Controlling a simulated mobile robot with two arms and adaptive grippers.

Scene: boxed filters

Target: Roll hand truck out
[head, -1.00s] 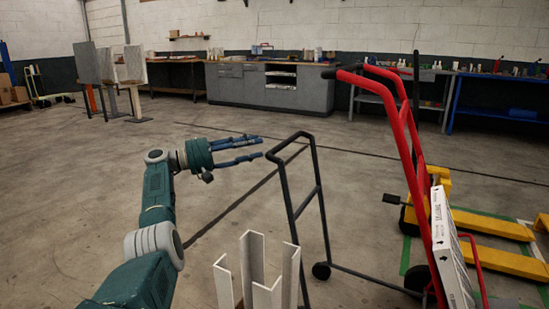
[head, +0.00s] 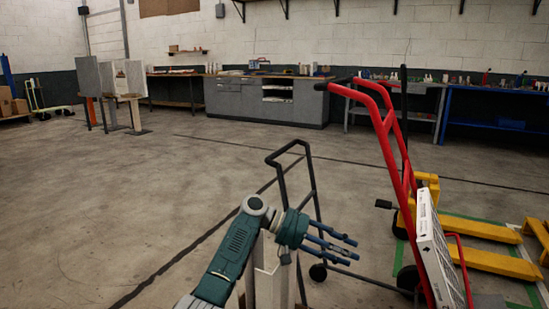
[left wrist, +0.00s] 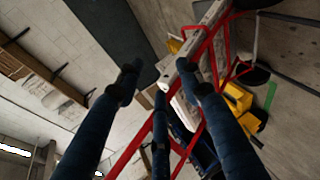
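The red hand truck (head: 395,150) stands tilted at the right in the head view, with black grips at its top. A white printed box (head: 440,255) leans against its lower frame. My left gripper (head: 352,250) is left of the hand truck, in front of a black-framed cart, with its fingers spread and empty. In the left wrist view, the red frame (left wrist: 214,50) and the white box (left wrist: 188,85) show beyond the open fingers (left wrist: 160,90). The gripper appears apart from the hand truck. My right gripper is not in view.
The black-framed cart (head: 314,185) and white upright panels (head: 268,268) stand close by, partly behind my left arm. A yellow pallet jack (head: 480,228) is behind the hand truck, near green floor tape. Workbenches line the back wall.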

